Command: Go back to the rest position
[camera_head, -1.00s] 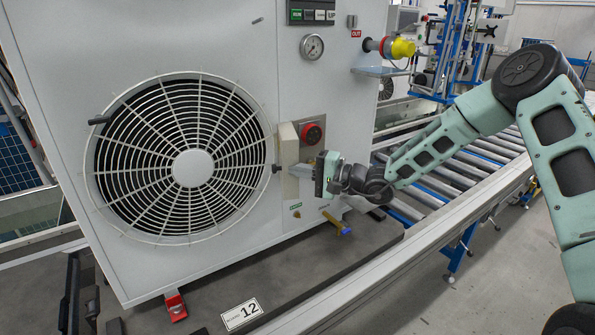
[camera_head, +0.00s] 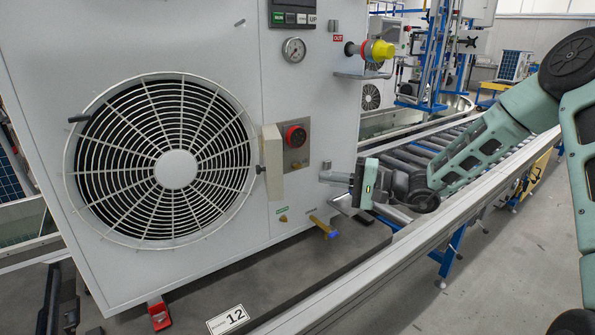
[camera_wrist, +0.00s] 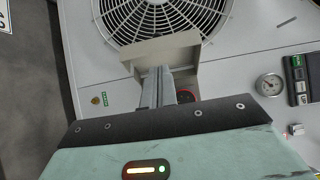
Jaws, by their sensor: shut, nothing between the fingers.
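My gripper (camera_head: 337,177) is in front of the white pump test unit (camera_head: 215,40), to the right of the beige box-shaped cover (camera_head: 272,163). It is shut and empty, with a visible gap to the cover in the head view. In the wrist view, my gripper's fingers (camera_wrist: 157,86) lie together, pointing toward the unit, with the cover (camera_wrist: 160,50) beyond them. The red round knob (camera_head: 296,136) sits on a plate beside the cover. In the wrist view the knob is mostly hidden behind the fingers.
A large fan grille (camera_head: 175,168) fills the unit's front. A yellow-capped outlet (camera_head: 381,50) sticks out at the upper right. A yellow-handled valve (camera_head: 323,226) is low down. A roller conveyor (camera_head: 420,150) and its long rail (camera_head: 400,255) run beneath my arm. The floor (camera_head: 500,270) at right is open.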

